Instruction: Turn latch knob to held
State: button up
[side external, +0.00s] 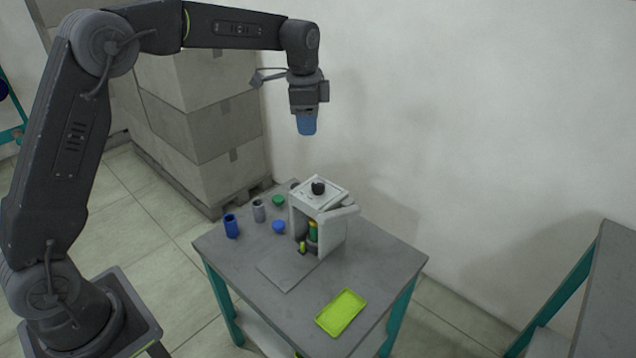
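A black knob (318,187) stands on the top of a white box-shaped winding unit (334,233), and it looks like the latch knob. Its setting is too small to read. My gripper (307,124) hangs above the unit, well clear of the black knob and pointing down. A blue piece shows at its lower end; I cannot tell whether this is the fingers or a held part. Inside the unit's open front is a green cylinder with a yellow top (312,231). A small yellow-green piece (302,247) is in front of it.
The grey table (375,262) carries a dark blue cup (231,226), a grey cup (259,211), a blue round piece (278,227), a green round piece (278,201) and a lime tray (341,313). Stacked boxes (185,123) stand behind. The air around my gripper is free.

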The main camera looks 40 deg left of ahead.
jog(key=m+g, duration=0.1)
jog(key=m, duration=0.1)
send_over(318, 183)
notch_tip(318, 183, down, 6)
notch_tip(318, 183, down, 14)
grip_shut()
dwell(0.4)
